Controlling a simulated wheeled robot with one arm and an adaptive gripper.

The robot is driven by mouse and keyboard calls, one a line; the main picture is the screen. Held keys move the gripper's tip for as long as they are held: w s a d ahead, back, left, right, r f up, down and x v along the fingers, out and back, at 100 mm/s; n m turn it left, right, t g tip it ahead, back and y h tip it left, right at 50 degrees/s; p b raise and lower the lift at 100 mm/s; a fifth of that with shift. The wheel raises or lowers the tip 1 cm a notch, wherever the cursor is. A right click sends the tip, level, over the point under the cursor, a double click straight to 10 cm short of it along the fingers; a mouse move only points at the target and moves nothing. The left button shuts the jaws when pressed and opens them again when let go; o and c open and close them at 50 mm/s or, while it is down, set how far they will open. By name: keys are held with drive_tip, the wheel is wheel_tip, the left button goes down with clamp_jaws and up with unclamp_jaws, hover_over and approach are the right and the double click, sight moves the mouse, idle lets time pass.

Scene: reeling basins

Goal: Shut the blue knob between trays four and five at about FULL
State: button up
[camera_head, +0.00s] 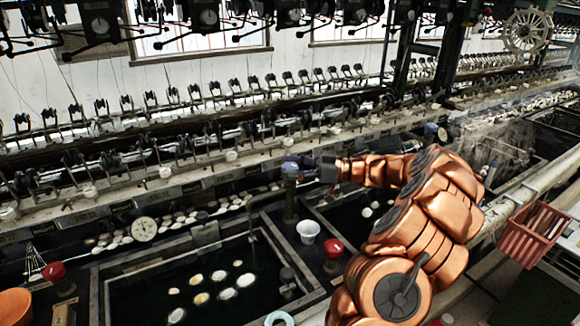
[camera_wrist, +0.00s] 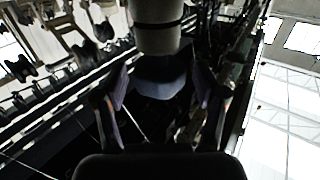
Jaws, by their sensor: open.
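The blue knob (camera_head: 289,168) shows in the head view on top of a dark upright post with a spout, between two dark water basins. In the wrist view a blue-grey knob (camera_wrist: 162,80) lies between the fingers, below a pale cylinder (camera_wrist: 155,28) at the top edge. My gripper (camera_head: 308,167) reaches in from the right at knob height, close beside it. In the wrist view my gripper (camera_wrist: 162,98) is open, one finger on each side of the knob. I cannot tell whether a finger touches it. No FULL mark is readable.
The left basin (camera_head: 95,290) holds several pale cocoons. A white cup (camera_head: 307,231) and a red knob (camera_head: 333,247) stand near the post. Another red knob (camera_head: 53,270) is at left. A dial gauge (camera_head: 144,228) sits behind. A red basket (camera_head: 533,232) is at right.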

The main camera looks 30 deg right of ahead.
drive_tip(key=shift+w+a, duration=0.1)
drive_tip(key=shift+a, duration=0.05)
drive_tip(key=c, duration=1.2)
drive_tip(key=shift+o, duration=0.2)
drive_tip(key=shift+f+m+t+h+b, duration=0.15)
drive_tip(key=shift+m+t+h+b, duration=0.3)
drive_tip(key=shift+m+t+h, duration=0.3)
drive_tip(key=shift+m+t+h+b, duration=1.05)
drive_tip(key=shift+m+t+h, duration=0.4)
drive_tip(key=shift+h, duration=0.5)
drive_tip(key=m+t+h+b, duration=0.1)
drive_tip(key=m+h+b, duration=0.1)
drive_tip(key=h, duration=0.1)
drive_tip(key=shift+m+h, duration=0.3)
drive_tip(key=shift+h, duration=0.1)
drive_tip(key=shift+m+t+h+b, duration=0.3)
drive_tip(key=shift+h+b, duration=0.1)
drive_tip(key=shift+b, duration=0.15)
drive_tip(key=shift+r+m+h, duration=0.2)
drive_tip(key=shift+m+h, duration=0.1)
drive_tip(key=shift+h, duration=0.2)
